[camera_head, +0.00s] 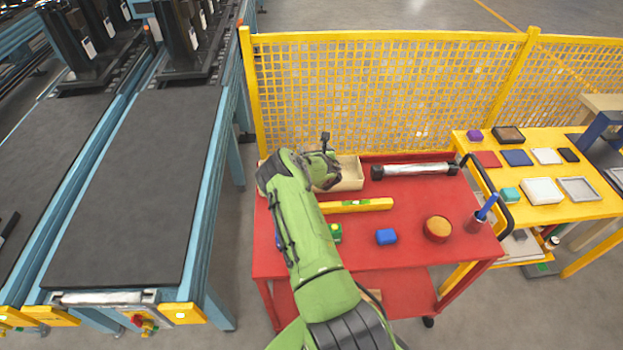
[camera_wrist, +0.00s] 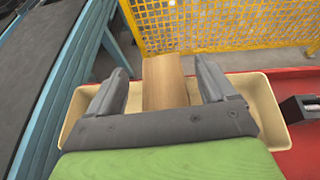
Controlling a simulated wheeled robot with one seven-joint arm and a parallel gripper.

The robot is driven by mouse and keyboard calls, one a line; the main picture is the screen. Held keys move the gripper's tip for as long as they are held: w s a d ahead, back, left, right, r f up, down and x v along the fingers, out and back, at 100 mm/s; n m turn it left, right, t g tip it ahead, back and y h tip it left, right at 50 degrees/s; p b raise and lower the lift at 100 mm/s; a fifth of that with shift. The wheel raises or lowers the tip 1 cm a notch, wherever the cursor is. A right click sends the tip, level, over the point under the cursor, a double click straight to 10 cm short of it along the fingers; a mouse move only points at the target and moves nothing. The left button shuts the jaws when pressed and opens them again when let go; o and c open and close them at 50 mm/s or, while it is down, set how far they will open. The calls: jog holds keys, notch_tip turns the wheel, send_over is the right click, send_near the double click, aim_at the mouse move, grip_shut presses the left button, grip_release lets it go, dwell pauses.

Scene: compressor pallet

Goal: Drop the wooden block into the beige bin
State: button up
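The wooden block (camera_wrist: 165,82) shows in the wrist view between the two fingers of my gripper (camera_wrist: 162,78). A narrow gap shows on each side of it, so the gripper is open around it. The block overlaps the beige bin (camera_wrist: 268,105) in this view; I cannot tell whether it rests in the bin or is above it. In the head view my gripper (camera_head: 325,168) is over the left part of the beige bin (camera_head: 352,182), at the back left of the red cart. The block is hidden there by my arm.
The red cart (camera_head: 400,220) also holds a metal cylinder (camera_head: 415,169), a yellow level (camera_head: 357,205), a blue block (camera_head: 386,237), a round container (camera_head: 437,229) and a green block (camera_head: 336,232). A yellow mesh fence (camera_head: 370,95) stands behind; a conveyor (camera_head: 135,190) is left.

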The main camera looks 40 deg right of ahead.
jog(key=shift+o, duration=0.7)
jog(key=shift+a, duration=0.1)
jog(key=shift+s+a, duration=0.1)
jog(key=shift+s, duration=0.1)
jog(key=p+v, duration=0.4)
jog(key=v, duration=1.1)
jog(key=shift+r, duration=0.2)
